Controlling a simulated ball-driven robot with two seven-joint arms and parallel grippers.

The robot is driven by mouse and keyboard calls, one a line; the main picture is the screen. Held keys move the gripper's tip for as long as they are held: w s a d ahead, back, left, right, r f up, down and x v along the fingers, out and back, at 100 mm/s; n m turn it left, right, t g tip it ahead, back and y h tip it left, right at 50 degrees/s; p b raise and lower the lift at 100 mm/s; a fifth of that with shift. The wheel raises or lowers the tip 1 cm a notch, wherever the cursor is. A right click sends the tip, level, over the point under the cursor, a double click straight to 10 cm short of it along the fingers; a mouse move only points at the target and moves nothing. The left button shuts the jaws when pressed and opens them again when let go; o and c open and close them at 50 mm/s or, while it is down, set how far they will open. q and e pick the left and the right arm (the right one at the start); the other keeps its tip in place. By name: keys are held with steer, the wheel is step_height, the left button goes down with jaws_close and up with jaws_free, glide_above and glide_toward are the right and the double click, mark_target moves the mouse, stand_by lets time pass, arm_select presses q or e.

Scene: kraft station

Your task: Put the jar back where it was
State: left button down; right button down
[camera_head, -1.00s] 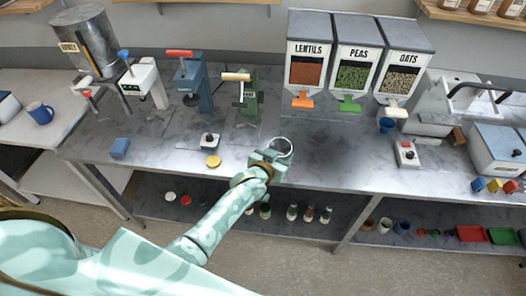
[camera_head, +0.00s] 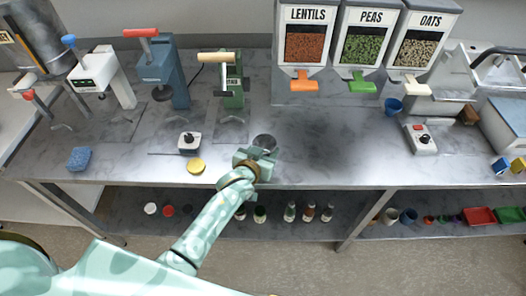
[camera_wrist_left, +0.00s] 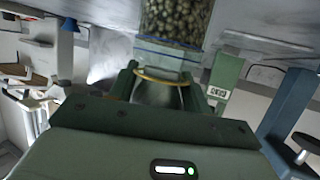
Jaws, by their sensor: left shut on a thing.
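My left gripper (camera_head: 260,156) reaches over the front part of the steel worktop, left of the space below the lentils dispenser. It is shut on the jar (camera_head: 265,141), of which only the dark round end shows in the head view. In the left wrist view, the glass jar (camera_wrist_left: 172,22) is full of pale greenish-brown pellets in the part beyond the fingers. A yellow band and a clear part sit between the fingers (camera_wrist_left: 160,85). I cannot tell whether the jar touches the worktop. My right gripper is not in view.
A yellow disc (camera_head: 195,166) and a small switch box (camera_head: 189,142) are left of the gripper. Green (camera_head: 233,90) and blue (camera_head: 160,65) presses stand behind. Dispensers for lentils (camera_head: 304,45), peas (camera_head: 362,45) and oats (camera_head: 420,48) hang at the back.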

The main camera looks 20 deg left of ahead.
arm_select(q)
steer(key=shift+d, duration=0.1)
steer(key=c, duration=0.6)
jaws_free()
steer(key=shift+c, duration=0.2)
